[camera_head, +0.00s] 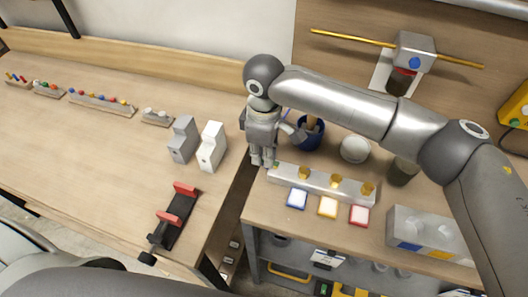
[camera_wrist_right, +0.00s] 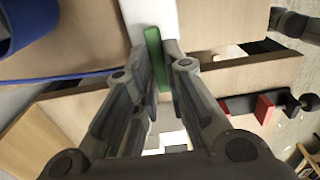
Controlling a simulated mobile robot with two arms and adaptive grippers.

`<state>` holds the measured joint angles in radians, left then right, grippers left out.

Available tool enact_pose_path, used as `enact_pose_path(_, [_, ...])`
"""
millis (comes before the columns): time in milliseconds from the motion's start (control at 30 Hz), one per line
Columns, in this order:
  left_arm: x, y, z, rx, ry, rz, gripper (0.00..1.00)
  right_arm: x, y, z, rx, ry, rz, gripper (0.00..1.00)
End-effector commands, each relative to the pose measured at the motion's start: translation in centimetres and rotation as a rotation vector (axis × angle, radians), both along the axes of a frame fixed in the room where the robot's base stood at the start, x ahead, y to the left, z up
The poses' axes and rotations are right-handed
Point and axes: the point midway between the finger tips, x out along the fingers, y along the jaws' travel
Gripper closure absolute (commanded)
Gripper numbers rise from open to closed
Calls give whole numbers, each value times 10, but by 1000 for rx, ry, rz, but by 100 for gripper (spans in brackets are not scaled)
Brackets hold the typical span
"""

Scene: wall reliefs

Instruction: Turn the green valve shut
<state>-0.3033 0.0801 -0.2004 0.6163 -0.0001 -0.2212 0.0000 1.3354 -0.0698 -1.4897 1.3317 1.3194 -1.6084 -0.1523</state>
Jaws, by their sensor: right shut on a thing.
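My right gripper (camera_head: 263,160) reaches down to the left end of a pale grey manifold block (camera_head: 320,186) in the head view. Only a small bit of the green valve (camera_head: 276,164) shows there, beside the fingertips. In the right wrist view the green valve's handle (camera_wrist_right: 154,55) is a flat bar standing between the two fingers, which are shut on it. The fingers hide part of the handle, and I cannot tell how far it is turned. A pale block (camera_wrist_right: 150,12) lies just beyond it. My left gripper is not in view.
Blue (camera_head: 297,198), yellow (camera_head: 327,206) and red (camera_head: 359,215) pads lie in front of the manifold. A blue pot (camera_head: 309,135) and a white bowl (camera_head: 355,149) stand behind it. A black-and-red stand (camera_head: 175,217) is on the left table, across a gap.

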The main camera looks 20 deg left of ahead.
Motion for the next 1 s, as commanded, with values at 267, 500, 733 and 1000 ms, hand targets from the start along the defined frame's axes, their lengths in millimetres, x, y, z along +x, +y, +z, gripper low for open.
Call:
enact_pose_path(267, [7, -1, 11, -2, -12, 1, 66, -3, 0, 2, 1, 1, 80, 100])
enact_pose_path(500, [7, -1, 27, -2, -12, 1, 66, -9, 0, 4, 2, 2, 258, 100])
enact_pose_path(733, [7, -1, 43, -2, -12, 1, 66, -14, -3, 3, 2, 2, 476, 100])
enact_pose_path(1000, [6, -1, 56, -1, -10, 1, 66, -21, -7, 3, 1, 1, 733, 100])
